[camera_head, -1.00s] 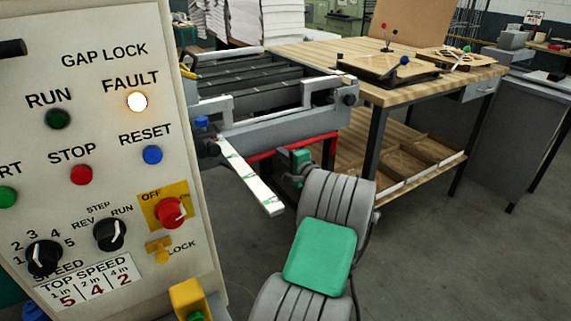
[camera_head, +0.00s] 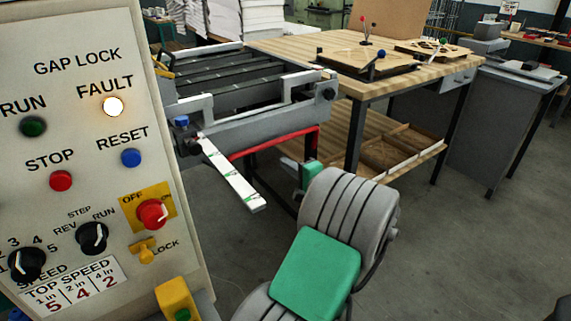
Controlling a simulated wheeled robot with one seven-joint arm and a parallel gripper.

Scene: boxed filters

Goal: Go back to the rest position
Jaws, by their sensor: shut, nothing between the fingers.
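My arm, with its grey ribbed links and green pads, stands in the lower middle of the head view. It reaches away from me below the conveyor-like machine (camera_head: 240,98). My gripper's fingers do not show; the far end of the arm is hidden behind its own links. I cannot see anything held.
A control panel (camera_head: 75,172) fills the left side, its FAULT lamp (camera_head: 113,107) lit. A white strip (camera_head: 232,175) juts from the machine close to my arm. A wooden workbench (camera_head: 290,45) stands behind, a grey cabinet (camera_head: 510,120) at right. The right-hand floor is clear.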

